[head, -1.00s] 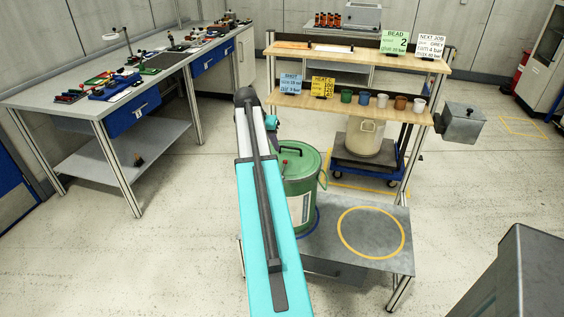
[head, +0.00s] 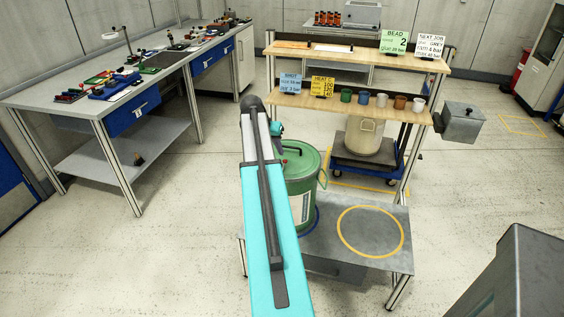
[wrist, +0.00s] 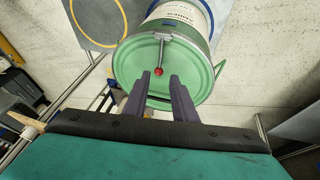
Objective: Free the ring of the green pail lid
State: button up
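The green pail (head: 302,188) stands on the low grey stand, partly behind my arm in the head view. Its green lid (wrist: 140,62) fills the upper middle of the wrist view. A lever with a red ball knob (wrist: 159,72) lies across the lid from the rim toward its middle. My gripper (wrist: 161,78) is open, with its two dark fingers apart and pointing at the lid. The red knob shows between and just beyond the fingertips. I cannot tell any contact.
The low stand (head: 328,252) has an empty yellow circle (head: 371,232) right of the pail. Behind stands a wooden shelf (head: 352,104) with cups and signs. A cream drum (head: 364,138) sits below it. A grey box (head: 461,122) is at the right.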

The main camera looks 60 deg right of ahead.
aim_at(284, 165)
jog(key=shift+p+x, duration=0.9)
jog(key=shift+x, duration=3.95)
jog(key=shift+a, duration=0.1)
jog(key=shift+c, duration=0.3)
grip_shut()
jog(key=shift+r, duration=0.1)
